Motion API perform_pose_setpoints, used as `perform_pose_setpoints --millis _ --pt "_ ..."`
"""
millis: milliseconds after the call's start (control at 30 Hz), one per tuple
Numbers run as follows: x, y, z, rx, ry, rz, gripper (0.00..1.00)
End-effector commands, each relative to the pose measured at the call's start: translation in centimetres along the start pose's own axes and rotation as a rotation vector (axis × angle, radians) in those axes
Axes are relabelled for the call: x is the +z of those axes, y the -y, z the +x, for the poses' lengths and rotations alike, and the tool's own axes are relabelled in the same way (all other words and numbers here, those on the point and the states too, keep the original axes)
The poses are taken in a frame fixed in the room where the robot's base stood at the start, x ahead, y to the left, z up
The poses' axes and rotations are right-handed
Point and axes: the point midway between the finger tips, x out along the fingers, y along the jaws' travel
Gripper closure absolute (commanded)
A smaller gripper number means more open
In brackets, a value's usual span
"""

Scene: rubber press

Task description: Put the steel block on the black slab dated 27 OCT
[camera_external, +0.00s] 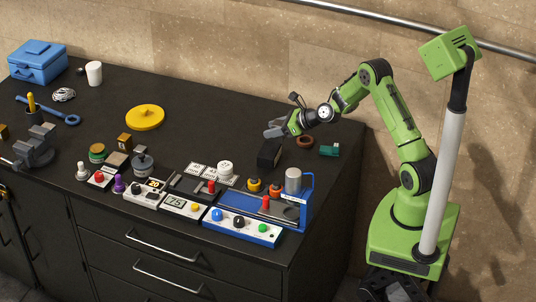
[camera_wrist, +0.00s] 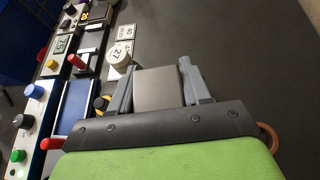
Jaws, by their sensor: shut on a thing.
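My gripper (camera_external: 272,131) is above the back right part of the bench. It is shut on the steel block (camera_wrist: 158,90), whose flat grey face shows between the fingers in the wrist view (camera_wrist: 157,82). In the external view the block (camera_external: 269,155) looks dark and hangs below the fingers; I cannot tell whether it clears the bench. Dark flat pieces (camera_external: 190,185) lie among the devices left of my gripper. I cannot read 27 OCT on any black slab. A round white piece (camera_wrist: 119,58) beside the block seems to read 27.
A brown ring (camera_external: 305,142) and green piece (camera_external: 330,150) lie right. A yellow disc (camera_external: 145,117) lies left; the bench between is clear.

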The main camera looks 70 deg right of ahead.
Motion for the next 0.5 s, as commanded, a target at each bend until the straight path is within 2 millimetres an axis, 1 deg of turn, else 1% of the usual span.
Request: perform_pose_setpoints --millis 33,100,200,300,400,467,500 --pt "0.7 0.5 1.1 0.038 0.015 -0.029 1.0" --pt "2.1 0.8 1.9 0.103 0.014 -0.063 1.0" --pt "3.6 1.2 2.2 0.175 0.011 -0.102 1.0" --pt "4.6 1.6 2.1 0.222 0.009 -0.124 1.0" --pt "5.0 1.7 2.0 0.246 0.007 -0.135 1.0" --pt "4.6 1.7 2.3 0.252 0.004 -0.137 1.0" --pt "3.9 1.7 2.6 0.254 0.002 -0.135 1.0"
